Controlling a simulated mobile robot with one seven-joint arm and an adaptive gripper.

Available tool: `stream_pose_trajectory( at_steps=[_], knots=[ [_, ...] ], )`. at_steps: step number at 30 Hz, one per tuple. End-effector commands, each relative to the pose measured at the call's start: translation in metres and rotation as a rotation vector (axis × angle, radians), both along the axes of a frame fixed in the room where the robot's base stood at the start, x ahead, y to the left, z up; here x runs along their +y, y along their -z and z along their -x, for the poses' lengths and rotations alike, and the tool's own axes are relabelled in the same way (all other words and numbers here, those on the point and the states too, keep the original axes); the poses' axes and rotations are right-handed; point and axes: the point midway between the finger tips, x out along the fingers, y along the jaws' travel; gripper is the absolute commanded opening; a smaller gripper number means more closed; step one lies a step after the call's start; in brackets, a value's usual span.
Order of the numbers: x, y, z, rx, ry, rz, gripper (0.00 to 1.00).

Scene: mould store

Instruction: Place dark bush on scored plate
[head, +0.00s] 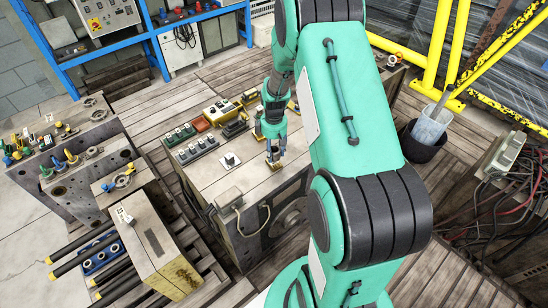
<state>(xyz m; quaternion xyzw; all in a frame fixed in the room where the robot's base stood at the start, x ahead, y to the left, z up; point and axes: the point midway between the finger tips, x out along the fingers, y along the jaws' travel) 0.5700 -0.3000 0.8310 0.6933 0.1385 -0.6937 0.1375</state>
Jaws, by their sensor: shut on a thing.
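My gripper (273,155) points down just above the top of the grey block-like bench (215,178), near its right part. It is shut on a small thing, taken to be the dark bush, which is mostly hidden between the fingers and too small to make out. A small brassy-yellow piece (275,167) shows right under the fingertips; I cannot tell whether it is the scored plate or whether the held thing touches it. A pale square plate (230,161) with a small dark knob-like piece on it lies on the bench to the left of my gripper.
Grey-green switch boxes (196,149), a red box (201,124) and yellow-and-dark boxes (220,109) line the bench's back left. Large mould blocks (155,235) stand left. The bench's front middle is clear.

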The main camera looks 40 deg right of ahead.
Motion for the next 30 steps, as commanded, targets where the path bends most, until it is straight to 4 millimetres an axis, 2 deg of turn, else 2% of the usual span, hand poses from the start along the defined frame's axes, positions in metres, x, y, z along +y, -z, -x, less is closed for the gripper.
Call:
stream_pose_trajectory(
  at_steps=[5, 14, 28, 29, 30],
  knots=[
    [0.000, 0.005, 0.000, 0.000, 0.000, 0.000, 0.03],
    [0.000, 0.034, 0.000, 0.000, 0.000, 0.000, 0.03],
    [0.000, 0.038, 0.000, 0.000, 0.000, 0.001, 0.03],
    [0.000, 0.038, 0.000, 0.000, 0.000, 0.000, 0.46],
    [0.000, 0.038, 0.000, 0.000, 0.000, 0.000, 0.54]
  ],
)
